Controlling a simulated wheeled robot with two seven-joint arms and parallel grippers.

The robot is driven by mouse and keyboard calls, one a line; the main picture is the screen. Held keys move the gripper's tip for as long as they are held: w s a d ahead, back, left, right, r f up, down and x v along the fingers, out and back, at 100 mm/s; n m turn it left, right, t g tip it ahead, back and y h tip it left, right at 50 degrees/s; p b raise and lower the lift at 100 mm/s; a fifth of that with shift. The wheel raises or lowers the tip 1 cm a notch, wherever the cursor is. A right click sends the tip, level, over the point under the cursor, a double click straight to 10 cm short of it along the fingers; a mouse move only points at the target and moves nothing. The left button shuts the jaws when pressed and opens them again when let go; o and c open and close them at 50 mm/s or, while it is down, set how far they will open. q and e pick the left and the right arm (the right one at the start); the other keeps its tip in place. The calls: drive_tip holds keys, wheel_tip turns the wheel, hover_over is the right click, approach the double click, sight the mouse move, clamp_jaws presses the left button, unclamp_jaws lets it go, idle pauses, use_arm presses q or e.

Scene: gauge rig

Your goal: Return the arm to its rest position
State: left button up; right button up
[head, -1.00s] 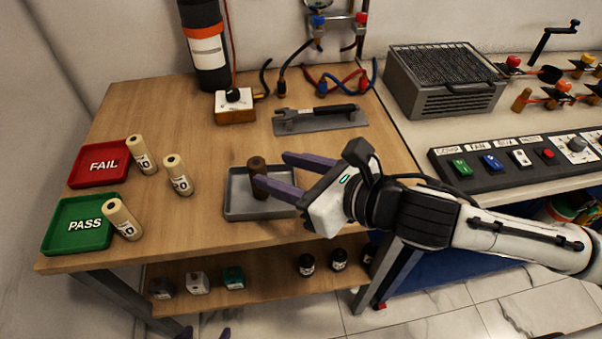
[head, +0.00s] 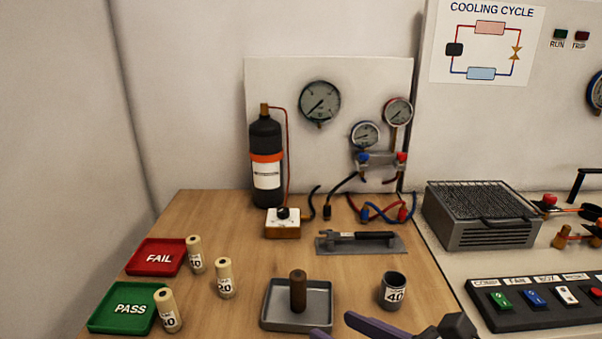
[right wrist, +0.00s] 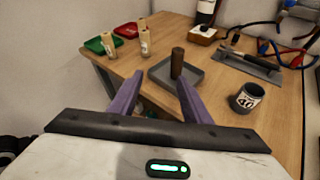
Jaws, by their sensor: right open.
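My right gripper (head: 345,330) shows at the bottom edge of the head view, only its purple fingers and a bit of wrist in frame. In the right wrist view its two fingers (right wrist: 157,97) are spread apart with nothing between them. It is at the front edge of the wooden table (head: 215,205), short of the grey tray (head: 268,322). A dark brown cylinder (head: 298,291) stands upright in that tray. A dark grey cup labelled 40 (head: 393,291) stands right of the tray. My left gripper is not in view.
A red FAIL tray (head: 140,262) and a green PASS tray (head: 100,322) lie at the left, with several cream cylinders (head: 224,279) near them.

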drive_tip(key=d+f+m+h, duration=0.45)
drive_tip(key=f+m, duration=0.35)
drive_tip(key=m, duration=1.3)
drive_tip(key=s+d+f+m+g+h, duration=0.2)
drive_tip(key=s+d+f+m+g, duration=0.2)
drive_tip(key=s+d+f+m, duration=0.45)
drive_tip(key=s+d+f+m+g+h, duration=0.25)
drive_tip(key=s+f+m, duration=0.35)
drive_tip(key=m, duration=0.5)
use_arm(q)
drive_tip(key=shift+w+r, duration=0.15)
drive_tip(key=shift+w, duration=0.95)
use_arm(e)
drive_tip(key=w+a+f+t+y, duration=0.2)
drive_tip(key=w+a+f+t, duration=0.1)
drive_tip(key=f, duration=0.8)
drive_tip(key=shift+a+n+t+y, duration=0.4)
drive_tip(key=shift+a+t, duration=0.35)
drive_tip(key=shift+a, duration=0.25)
